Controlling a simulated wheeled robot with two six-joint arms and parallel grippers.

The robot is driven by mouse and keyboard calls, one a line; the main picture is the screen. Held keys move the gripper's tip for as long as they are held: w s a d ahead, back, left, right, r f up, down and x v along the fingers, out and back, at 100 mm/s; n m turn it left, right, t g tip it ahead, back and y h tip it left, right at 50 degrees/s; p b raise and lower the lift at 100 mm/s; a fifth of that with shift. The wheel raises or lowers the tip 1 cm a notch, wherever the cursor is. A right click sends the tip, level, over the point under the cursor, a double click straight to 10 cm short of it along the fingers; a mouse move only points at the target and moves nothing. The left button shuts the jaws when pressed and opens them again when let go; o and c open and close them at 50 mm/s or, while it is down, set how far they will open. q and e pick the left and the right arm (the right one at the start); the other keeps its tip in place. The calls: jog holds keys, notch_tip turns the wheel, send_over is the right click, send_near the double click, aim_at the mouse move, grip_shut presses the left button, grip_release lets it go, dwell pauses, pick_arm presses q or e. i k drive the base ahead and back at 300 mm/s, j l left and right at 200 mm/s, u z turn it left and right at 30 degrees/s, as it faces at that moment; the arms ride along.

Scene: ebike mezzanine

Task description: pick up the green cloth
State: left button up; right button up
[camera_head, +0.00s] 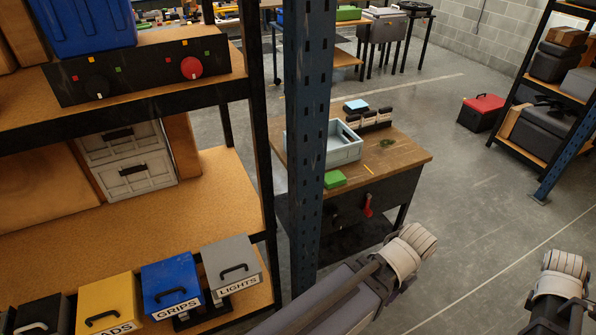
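A small green folded cloth (334,179) lies near the left front of the wooden-topped workbench (408,157), beside a blue upright post (305,120). My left gripper (415,246) is in front of the bench, to the right of and apart from the cloth. My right gripper (564,270) is at the lower right, far from the cloth. Both show as pale, ribbed ends. I cannot make out whether their fingers are open or shut.
A light blue crate (342,150) stands behind the cloth. A shelf rack with coloured bins (172,285) fills the left. A red-lidded box (483,108) sits on the floor at right. Open grey floor (480,210) lies right of the bench.

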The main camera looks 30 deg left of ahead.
aim_at(334, 179)
jog(key=i+u, duration=0.2)
jog(key=u, duration=0.3)
jog(key=i+l+u, duration=0.15)
jog(key=u, duration=0.3)
jog(key=i+l+u, duration=0.2)
jog(key=u, duration=0.3)
jog(key=i+l+u, duration=0.2)
jog(key=u, duration=0.3)
jog(key=i+l+u, duration=0.2)
jog(key=l+u, duration=0.25)
